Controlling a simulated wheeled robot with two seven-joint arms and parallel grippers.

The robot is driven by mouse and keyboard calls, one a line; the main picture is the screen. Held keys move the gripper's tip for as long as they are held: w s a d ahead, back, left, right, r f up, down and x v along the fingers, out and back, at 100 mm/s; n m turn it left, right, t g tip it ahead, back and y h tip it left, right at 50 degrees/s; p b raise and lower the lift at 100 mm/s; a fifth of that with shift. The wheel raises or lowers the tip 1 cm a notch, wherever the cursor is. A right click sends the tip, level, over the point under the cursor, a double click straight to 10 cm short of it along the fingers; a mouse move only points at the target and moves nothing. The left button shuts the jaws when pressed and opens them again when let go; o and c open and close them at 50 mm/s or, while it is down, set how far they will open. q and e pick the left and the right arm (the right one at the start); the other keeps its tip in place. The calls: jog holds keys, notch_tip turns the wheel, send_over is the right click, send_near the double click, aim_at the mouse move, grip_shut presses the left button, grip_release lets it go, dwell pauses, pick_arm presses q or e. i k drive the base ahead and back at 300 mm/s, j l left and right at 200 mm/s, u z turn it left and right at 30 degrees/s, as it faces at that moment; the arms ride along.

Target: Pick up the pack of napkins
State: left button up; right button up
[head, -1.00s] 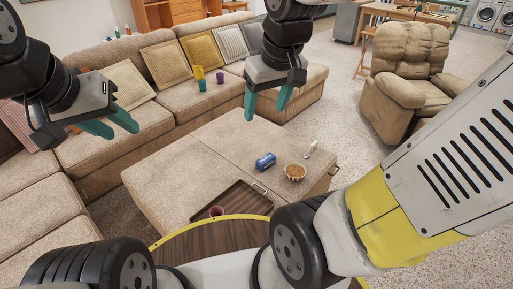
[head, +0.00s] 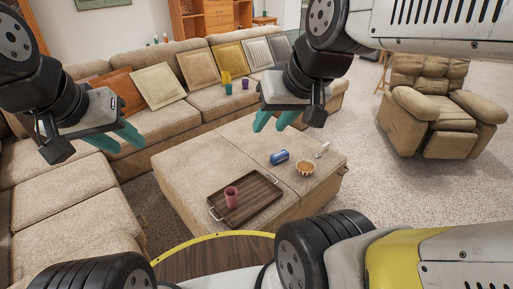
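A small blue pack (head: 280,157), which looks like the pack of napkins, lies on the beige ottoman (head: 190,165) in the head view. It sits between the wooden tray and a small bowl, and nothing covers it. My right gripper (head: 275,122) shows above and slightly left of the pack in the picture. It is empty, its teal fingers spread apart, and clear of the ottoman. My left gripper (head: 119,138) is at the left, in front of the sofa in the picture. Its teal fingers are apart with nothing between them.
A wooden tray (head: 262,199) with a reddish cup (head: 231,197) lies on the ottoman's near part. A bowl (head: 305,168) and a small white item (head: 322,149) are right of the pack. A sectional sofa (head: 165,122) borders the left and back.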

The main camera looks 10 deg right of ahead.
aim_at(282, 156)
jog(key=i+l+u, duration=0.1)
jog(key=u, duration=0.25)
jog(key=l+u, duration=0.35)
jog(key=i+l+u, duration=0.1)
jog(key=u, duration=0.25)
jog(key=i+l, duration=0.1)
jog(key=l, duration=1.65)
jog(key=i+l, duration=0.15)
jog(key=l, duration=0.7)
